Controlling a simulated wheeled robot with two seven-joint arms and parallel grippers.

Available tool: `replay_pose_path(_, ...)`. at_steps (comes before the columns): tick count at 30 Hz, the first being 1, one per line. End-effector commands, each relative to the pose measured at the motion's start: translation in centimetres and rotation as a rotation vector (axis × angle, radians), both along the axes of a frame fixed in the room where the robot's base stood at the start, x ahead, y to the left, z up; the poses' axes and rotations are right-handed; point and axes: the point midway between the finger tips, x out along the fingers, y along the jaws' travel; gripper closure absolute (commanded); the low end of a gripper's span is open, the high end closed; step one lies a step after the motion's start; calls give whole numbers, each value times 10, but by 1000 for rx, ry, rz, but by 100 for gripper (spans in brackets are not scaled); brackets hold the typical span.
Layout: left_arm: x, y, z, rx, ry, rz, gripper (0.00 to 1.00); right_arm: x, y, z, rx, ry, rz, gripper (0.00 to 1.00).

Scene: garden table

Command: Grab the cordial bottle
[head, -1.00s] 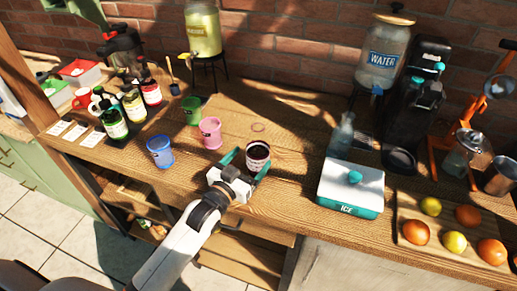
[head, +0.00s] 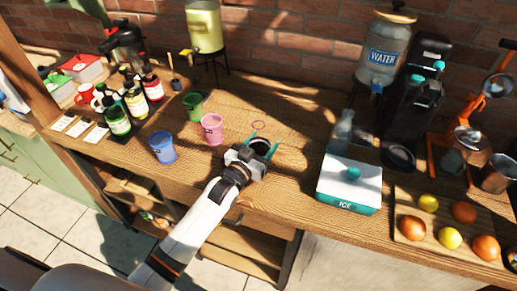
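Several labelled bottles stand together on the left of the counter in the head view: a green one (head: 117,121), a yellow one (head: 136,104) and a red one (head: 153,89). I cannot read their labels, so I cannot tell which is the cordial bottle. My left gripper (head: 264,142) is far to their right, at the counter's front. Its teal fingers stand apart on either side of a dark cup (head: 261,147), which the gripper partly hides. I cannot tell if they press on it. My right gripper is not in view.
A blue cup (head: 163,148), a pink cup (head: 212,129) and a green cup (head: 194,105) stand between my gripper and the bottles. An ice box (head: 348,188) and a clear bottle (head: 342,130) stand to the right. A drink dispenser (head: 205,25) is behind.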

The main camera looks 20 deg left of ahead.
Motion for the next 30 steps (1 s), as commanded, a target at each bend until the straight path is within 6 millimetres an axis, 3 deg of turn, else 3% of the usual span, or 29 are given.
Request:
replay_pose_path(1, 0, 0, 0, 0, 0, 0, 48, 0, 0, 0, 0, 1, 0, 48)
replay_pose_path(7, 0, 0, 0, 0, 1, 0, 80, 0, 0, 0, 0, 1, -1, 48)
replay_pose_path(20, 0, 0, 6, -1, -3, 0, 80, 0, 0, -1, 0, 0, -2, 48)
replay_pose_path(30, 0, 0, 32, -2, -8, 0, 80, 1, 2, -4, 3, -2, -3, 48)
